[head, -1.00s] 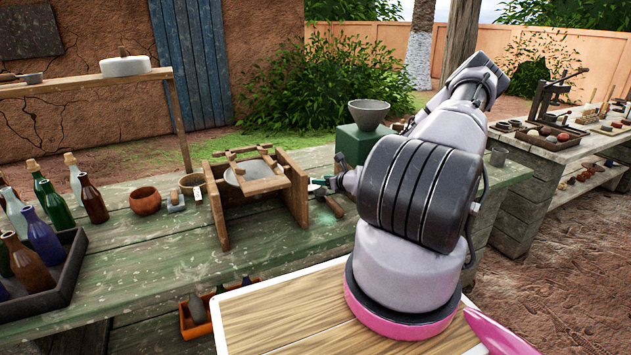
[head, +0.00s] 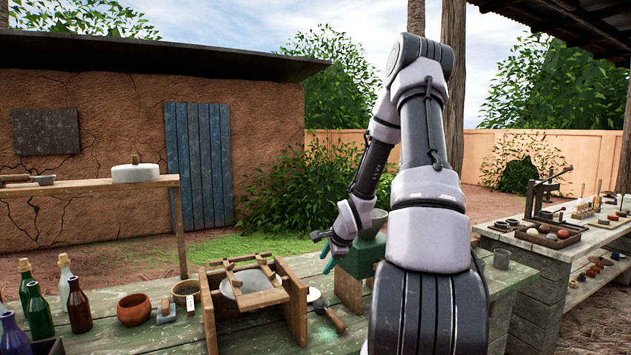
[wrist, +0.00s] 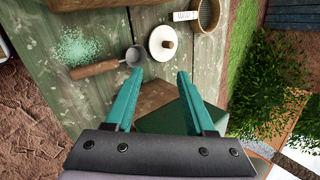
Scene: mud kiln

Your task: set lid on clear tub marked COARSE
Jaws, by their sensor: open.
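The lid, a white disc with a wooden knob, lies on the table in the wrist view (wrist: 161,44); in the head view its white edge (head: 314,294) shows right of the wooden stand. My gripper (wrist: 159,73) is open and empty, its teal fingers above the table and short of the lid; it also shows in the head view (head: 329,264). A round tan-rimmed container (wrist: 207,14) with a white label sits beyond the lid; its label is too small to read. A tan tub with a pale tag (head: 186,290) stands left of the stand. I cannot tell which is COARSE.
A wooden stand (head: 293,305) holds a bowl and frame beside the lid. A wooden-handled scoop (wrist: 95,68) and green powder (wrist: 78,46) lie near the lid. Bottles (head: 78,305) stand at left.

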